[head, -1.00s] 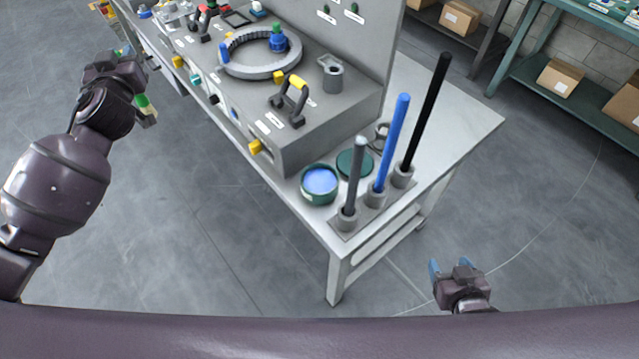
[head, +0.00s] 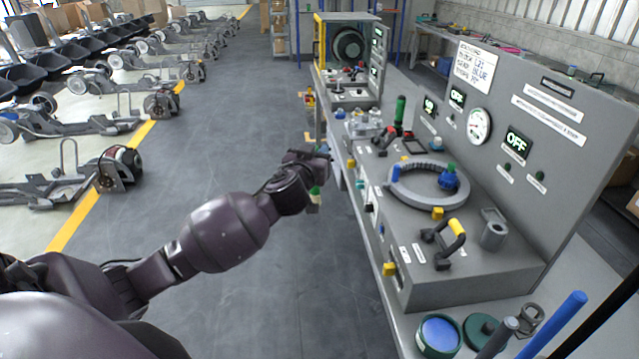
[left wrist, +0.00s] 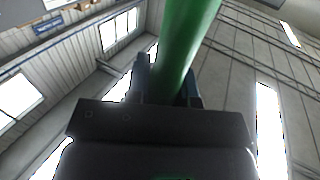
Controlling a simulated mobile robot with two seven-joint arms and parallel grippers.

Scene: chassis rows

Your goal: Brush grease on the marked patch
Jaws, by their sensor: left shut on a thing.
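My left gripper (head: 318,177) is over the floor aisle just left of the workbench. It is shut on a green-handled tool (head: 315,195) with a pale lower end, seemingly the brush. The green handle (left wrist: 187,45) also rises from between the fingers in the left wrist view. An open green tin with blue content, seemingly grease (head: 439,334), stands at the near end of the bench, well away from the tool. Its dark green lid (head: 482,332) lies beside it. I cannot make out which spot is the marked patch. My right gripper is out of view.
A grey ring (head: 412,199) with a blue-and-green piece lies on the bench's raised box. A yellow-and-black handle (head: 446,240) and a grey holder (head: 494,230) stand nearer. Upright rods, one blue (head: 556,322), rise at the near right.

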